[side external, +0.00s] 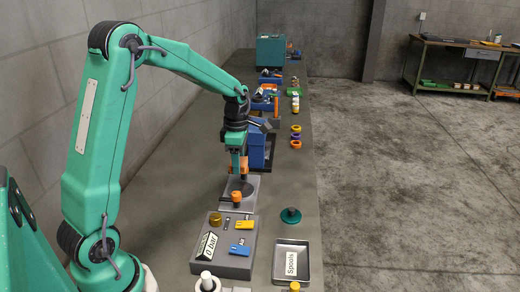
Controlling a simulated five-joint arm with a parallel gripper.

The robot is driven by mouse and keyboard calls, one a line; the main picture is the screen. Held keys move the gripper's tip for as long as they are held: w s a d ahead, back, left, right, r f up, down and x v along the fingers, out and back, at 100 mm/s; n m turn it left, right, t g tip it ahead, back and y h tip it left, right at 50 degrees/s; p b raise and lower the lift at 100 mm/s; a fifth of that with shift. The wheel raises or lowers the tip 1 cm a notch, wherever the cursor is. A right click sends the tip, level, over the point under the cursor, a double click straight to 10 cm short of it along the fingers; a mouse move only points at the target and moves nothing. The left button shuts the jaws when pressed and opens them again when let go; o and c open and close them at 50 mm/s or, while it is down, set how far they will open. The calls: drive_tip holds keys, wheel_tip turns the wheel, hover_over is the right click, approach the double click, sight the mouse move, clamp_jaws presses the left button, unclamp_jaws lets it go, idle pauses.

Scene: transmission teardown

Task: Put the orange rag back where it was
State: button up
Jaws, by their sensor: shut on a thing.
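My gripper (238,168) points down over a grey plate with a dark round pad (250,187) in the middle of the bench. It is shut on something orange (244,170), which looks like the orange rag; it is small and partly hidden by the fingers. An orange knob-like piece (236,197) stands on the near part of the plate, just below the gripper. I cannot tell whether the held thing touches the plate.
A blue box-like stand (257,150) is close behind the gripper. A grey panel marked "0 bar" (223,262), a "Spools" tray (303,264) and a green round piece (291,215) are nearer. Coloured rings (296,136) lie at right. The wall borders the bench's left.

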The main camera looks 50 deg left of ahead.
drive_tip(key=w+d, duration=0.5)
drive_tip(key=d, duration=0.5)
drive_tip(key=w+d, duration=0.4)
drive_tip(key=d, duration=0.5)
hover_over(292, 194)
wheel_tip(292, 194, down, 7)
drive_tip(key=shift+f, duration=0.2)
drive_tip(key=shift+s+f, duration=0.1)
drive_tip(key=shift+f, duration=1.9)
drive_tip(key=shift+f, duration=0.15)
drive_tip(key=o, duration=1)
drive_tip(key=shift+c, duration=0.2)
wheel_tip(292, 194, up, 12)
drive_tip(key=shift+r, duration=0.2)
